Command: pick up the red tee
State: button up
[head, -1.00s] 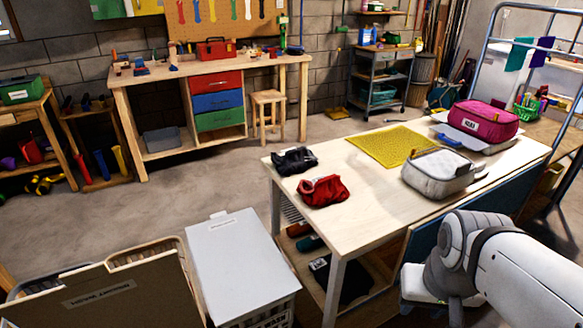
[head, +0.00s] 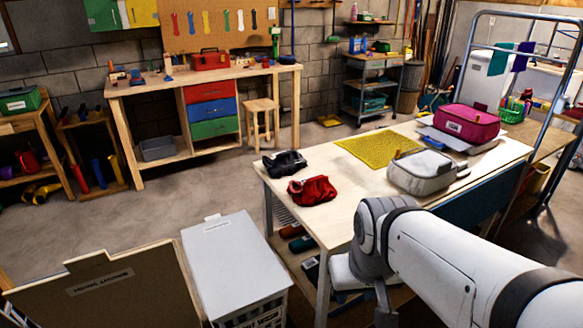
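The red tee (head: 312,190) lies crumpled in a small heap near the front left corner of the light wooden table (head: 352,208). A crumpled black garment (head: 285,162) lies just behind it and to its left. My arm reaches in from the lower right, in front of the table, and its visible joint is to the right of the red tee and nearer to me. Only a grey part at the bottom, near the arm's end, shows. My gripper's fingers cannot be made out. Nothing touches the red tee except the table and perhaps the black garment.
A grey bag (head: 420,172), a yellow mat (head: 378,149) and a pink bag (head: 468,122) occupy the table's right and back. A white lidded bin (head: 235,252) and a cardboard box (head: 105,285) stand at the front left. The floor behind the table is open.

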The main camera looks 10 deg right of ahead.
aim_at(312, 191)
jog(key=z, duration=0.05)
jog(key=i, duration=1)
jog(key=u, duration=0.05)
